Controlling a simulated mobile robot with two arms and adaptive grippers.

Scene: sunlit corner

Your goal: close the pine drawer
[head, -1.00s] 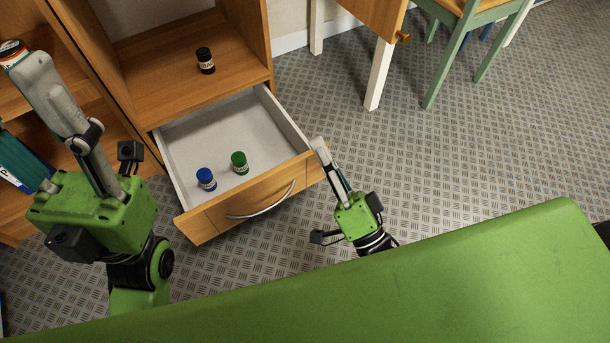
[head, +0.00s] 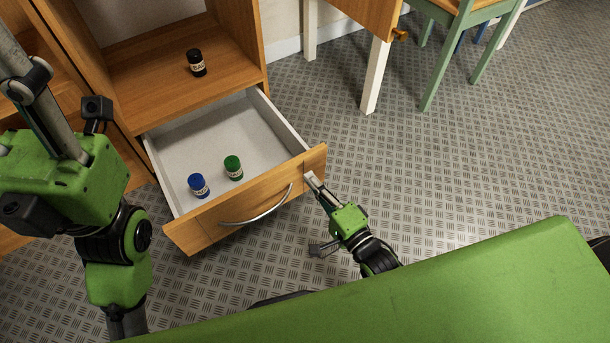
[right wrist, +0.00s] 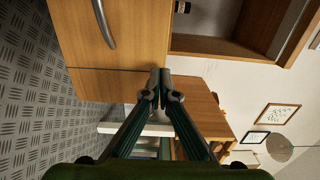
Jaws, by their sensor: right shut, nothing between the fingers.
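The pine drawer (head: 255,205) stands pulled out of the pine cabinet, with a curved metal handle (head: 258,209) on its front. A blue-capped jar (head: 199,186) and a green-capped jar (head: 233,168) stand inside it. My right gripper (head: 310,178) is shut and empty, its fingertips at the right end of the drawer front; whether they touch it I cannot tell. In the right wrist view, the shut fingertips (right wrist: 159,78) appear over the edge of the pine front (right wrist: 120,45). My left arm is at the left of the head view; its fingertips are out of frame.
A dark-capped jar (head: 196,63) stands on the cabinet shelf (head: 160,90) above the drawer. A white-legged desk (head: 375,75) and a green chair (head: 445,50) stand at the back right. The metal floor right of the drawer is clear.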

